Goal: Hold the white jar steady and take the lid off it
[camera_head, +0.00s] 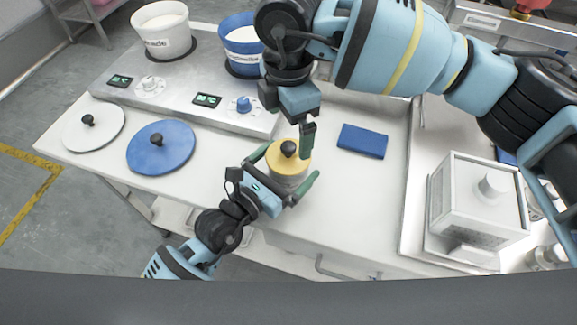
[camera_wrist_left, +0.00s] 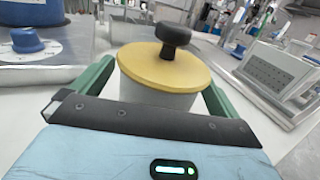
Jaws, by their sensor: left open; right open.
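The white jar (camera_head: 288,185) stands upright on the white worktop, with its yellow lid (camera_head: 272,158) on top. The lid has a black knob (camera_head: 289,148). My left gripper (camera_head: 292,163) is open, with one green finger on either side of the jar. In the left wrist view the jar (camera_wrist_left: 155,95) and its yellow lid (camera_wrist_left: 140,66) sit between the open fingers; I cannot tell whether they touch it. My right gripper (camera_head: 290,122) is open and empty, above and just behind the lid, with its fingers pointing down. It appears apart from the knob.
A blue lid (camera_head: 175,150) and a white lid (camera_head: 80,130) lie at the left. A hot plate unit (camera_head: 180,95) holds a white pot (camera_head: 165,40) and a blue pot (camera_head: 243,48) behind. A blue block (camera_head: 362,141) lies right of the jar. A white grinder-like box (camera_head: 475,205) stands far right.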

